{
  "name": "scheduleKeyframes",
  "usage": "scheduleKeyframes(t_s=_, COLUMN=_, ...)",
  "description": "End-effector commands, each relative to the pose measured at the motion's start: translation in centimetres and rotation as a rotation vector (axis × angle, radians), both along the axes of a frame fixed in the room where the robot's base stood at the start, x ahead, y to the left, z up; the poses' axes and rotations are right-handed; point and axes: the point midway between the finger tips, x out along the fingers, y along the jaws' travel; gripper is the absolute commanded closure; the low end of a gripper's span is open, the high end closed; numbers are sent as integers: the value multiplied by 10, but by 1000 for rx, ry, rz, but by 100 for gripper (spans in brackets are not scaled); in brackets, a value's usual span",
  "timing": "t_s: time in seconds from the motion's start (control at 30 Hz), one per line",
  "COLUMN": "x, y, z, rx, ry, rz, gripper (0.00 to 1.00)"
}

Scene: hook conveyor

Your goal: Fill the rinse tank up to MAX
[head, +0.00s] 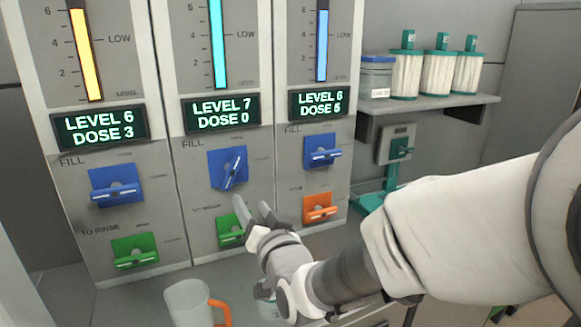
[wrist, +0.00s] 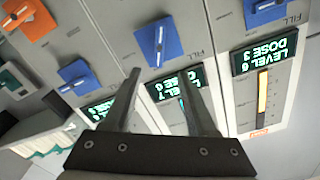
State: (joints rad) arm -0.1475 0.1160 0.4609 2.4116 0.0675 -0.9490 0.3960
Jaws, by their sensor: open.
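Three grey panels carry upright gauges, displays and FILL valves. The left panel has a yellow gauge (head: 87,55) and reads LEVEL 6 DOSE 3; the middle has a cyan gauge (head: 218,40) and LEVEL 7 DOSE 0; the right has a blue gauge (head: 321,45) and LEVEL 6, its dose digit unclear. The middle blue FILL valve (head: 228,168) has its handle turned steeply; the left (head: 116,185) and right (head: 322,151) handles lie nearly level. My gripper (head: 252,209) is open and empty before the middle panel; its fingers (wrist: 160,74) point toward the panels. No rinse tank or MAX mark is identifiable.
Below are a left green valve (head: 135,251), a middle green valve (head: 231,230), partly hidden by my gripper, and an orange valve (head: 319,208). A pale jug (head: 188,303) with an orange handle stands in front. A shelf (head: 430,103) with white-and-teal containers is at the right.

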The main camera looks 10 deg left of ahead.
Motion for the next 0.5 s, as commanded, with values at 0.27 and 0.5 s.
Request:
scheduleKeyframes(t_s=0.27, x=34, y=21, z=-1, rx=4, ry=1, rz=0, gripper=43)
scheduleKeyframes(t_s=0.5, x=74, y=45, z=-1, rx=1, ry=2, rz=0, gripper=43)
